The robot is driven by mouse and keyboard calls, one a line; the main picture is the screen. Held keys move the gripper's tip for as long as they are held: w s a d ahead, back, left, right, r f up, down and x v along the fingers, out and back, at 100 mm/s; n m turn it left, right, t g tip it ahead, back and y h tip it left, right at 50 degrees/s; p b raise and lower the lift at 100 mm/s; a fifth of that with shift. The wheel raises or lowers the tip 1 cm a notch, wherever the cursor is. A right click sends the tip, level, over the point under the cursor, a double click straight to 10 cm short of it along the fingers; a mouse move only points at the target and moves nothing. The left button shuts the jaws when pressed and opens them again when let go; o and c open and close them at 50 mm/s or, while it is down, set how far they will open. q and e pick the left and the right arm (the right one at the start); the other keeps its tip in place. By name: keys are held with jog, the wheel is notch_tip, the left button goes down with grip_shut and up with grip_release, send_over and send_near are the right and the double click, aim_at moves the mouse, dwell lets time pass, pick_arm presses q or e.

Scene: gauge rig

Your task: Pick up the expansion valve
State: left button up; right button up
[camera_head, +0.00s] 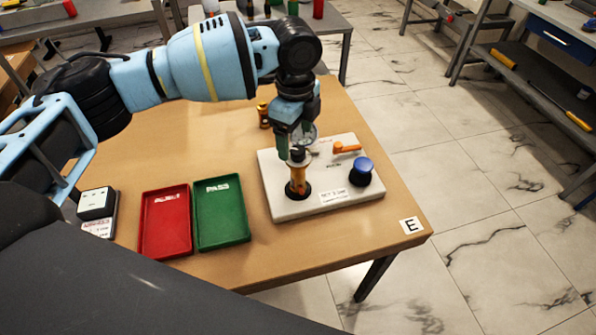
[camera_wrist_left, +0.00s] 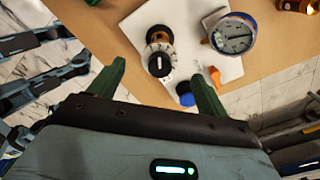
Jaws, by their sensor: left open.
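A brass-coloured valve with a black collar (camera_head: 298,175) stands upright on the white test rig (camera_head: 330,205). In the left wrist view the same valve (camera_wrist_left: 158,52) shows from above, with a black and silver top. A second small brass-coloured part (camera_head: 263,115) stands on the table behind the rig; it seems to show at the top right of the left wrist view (camera_wrist_left: 297,5). I cannot tell for sure which one is the expansion valve. My left gripper (camera_head: 294,147) points down just above the rig's valve, its green fingers (camera_wrist_left: 157,74) open and apart. My right gripper is out of view.
The rig carries a round gauge (camera_wrist_left: 234,36), an orange lever (camera_head: 346,148) and a blue knob (camera_head: 360,172). A red tray (camera_head: 165,222) and a green tray (camera_head: 221,212), both empty, lie left of it. A small white-topped device (camera_head: 96,204) stands farther left.

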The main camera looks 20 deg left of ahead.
aim_at(298, 150)
pick_arm(q)
jog(key=shift+f, duration=0.2)
jog(key=f, duration=0.4)
jog(key=shift+d+f, duration=0.1)
jog(key=shift+d, duration=0.2)
jog(key=shift+f, duration=0.35)
jog(key=c, duration=0.5)
grip_shut()
